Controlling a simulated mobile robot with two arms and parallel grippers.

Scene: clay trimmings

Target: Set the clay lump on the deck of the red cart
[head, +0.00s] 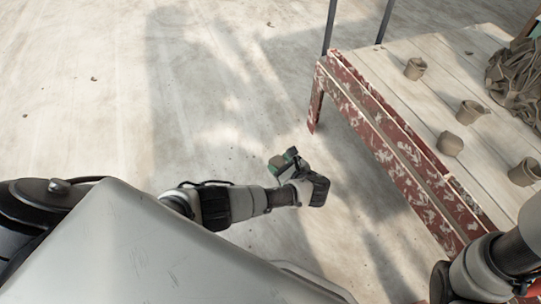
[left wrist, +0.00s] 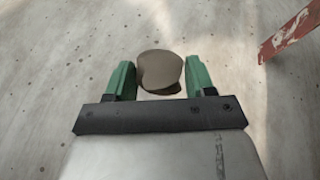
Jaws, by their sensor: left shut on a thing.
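The clay lump (left wrist: 160,68) is grey-brown and rounded, with a smaller folded part at its lower edge. It sits between the green fingers of my left gripper (left wrist: 158,80), which is shut on it.
A plank-topped table (head: 405,47) with a peeling red frame stands at the right. It bears several small clay cups (head: 450,143) and a dark, net-like bundle (head: 515,78). Its leg also shows in the left wrist view (left wrist: 289,36). Two thin grey posts rise behind it. The floor left is open.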

